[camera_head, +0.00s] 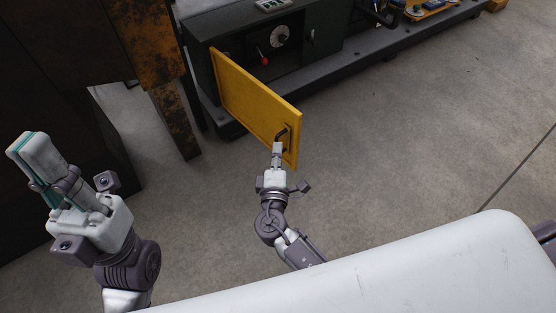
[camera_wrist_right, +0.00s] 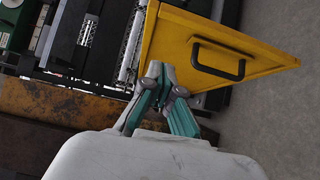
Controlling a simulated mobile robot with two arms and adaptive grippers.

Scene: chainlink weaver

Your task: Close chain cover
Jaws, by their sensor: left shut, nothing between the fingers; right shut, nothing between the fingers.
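The yellow chain cover (camera_head: 255,98) stands swung open from the dark green machine cabinet (camera_head: 325,30). Its black handle (camera_head: 282,136) is near the free end. My right gripper (camera_head: 277,147) is shut and empty at the cover's free end, close to the handle. In the right wrist view the cover (camera_wrist_right: 190,30) and its handle (camera_wrist_right: 218,60) lie just beyond and right of the shut fingertips (camera_wrist_right: 165,72). I cannot tell whether the fingers touch the cover. My left gripper (camera_head: 28,150) is shut and empty at the far left, away from the cover.
Inside the open cabinet are a light round wheel (camera_head: 281,37) and a red knob (camera_head: 264,61). A rusty dark frame (camera_head: 155,50) stands left of the cover. The grey concrete floor (camera_head: 400,130) to the right is clear.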

